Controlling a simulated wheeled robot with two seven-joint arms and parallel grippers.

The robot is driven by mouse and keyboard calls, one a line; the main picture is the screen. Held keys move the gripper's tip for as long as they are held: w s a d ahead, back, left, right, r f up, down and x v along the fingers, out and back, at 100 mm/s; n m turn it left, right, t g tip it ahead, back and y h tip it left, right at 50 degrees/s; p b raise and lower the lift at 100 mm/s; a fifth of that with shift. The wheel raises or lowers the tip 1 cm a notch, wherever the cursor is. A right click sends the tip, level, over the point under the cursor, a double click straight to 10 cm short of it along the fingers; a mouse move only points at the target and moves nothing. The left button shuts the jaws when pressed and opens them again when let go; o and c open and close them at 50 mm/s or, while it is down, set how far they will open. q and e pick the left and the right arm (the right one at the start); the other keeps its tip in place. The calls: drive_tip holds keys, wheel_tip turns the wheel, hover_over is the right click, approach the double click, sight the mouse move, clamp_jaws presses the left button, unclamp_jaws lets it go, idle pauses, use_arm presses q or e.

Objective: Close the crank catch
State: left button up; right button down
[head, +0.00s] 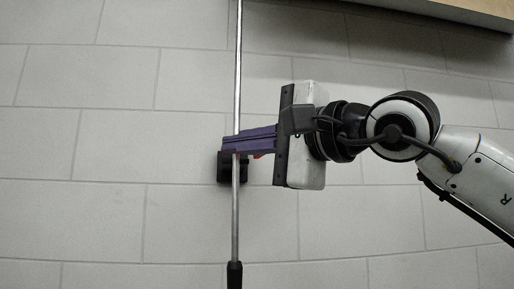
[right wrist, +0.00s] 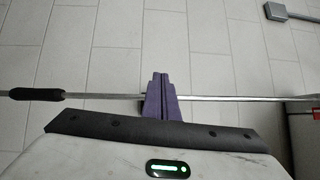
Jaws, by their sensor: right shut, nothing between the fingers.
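The crank rod (head: 235,210) is a thin metal bar hanging upright along the block wall, with a black handle grip (head: 234,275) at the bottom edge. It also shows lying across the right wrist view (right wrist: 225,98), grip at left. The black catch (head: 222,168) is on the wall behind the rod. A little red shows beside it, partly hidden by my fingers, so I cannot tell whether the catch is open or closed. My right gripper (head: 226,143), with purple fingers shut and empty, comes in from the right. Its tips overlap the rod just above the catch; contact is unclear.
The pale block wall (head: 110,150) is bare left of the rod. A wooden-edged ledge (head: 450,10) juts out at the top right. The right wrist view shows a grey box (right wrist: 276,11) at the top right and a partly seen object with red at the right edge.

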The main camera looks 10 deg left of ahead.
drive_tip(key=shift+a, duration=0.8)
drive_tip(key=shift+d, duration=0.1)
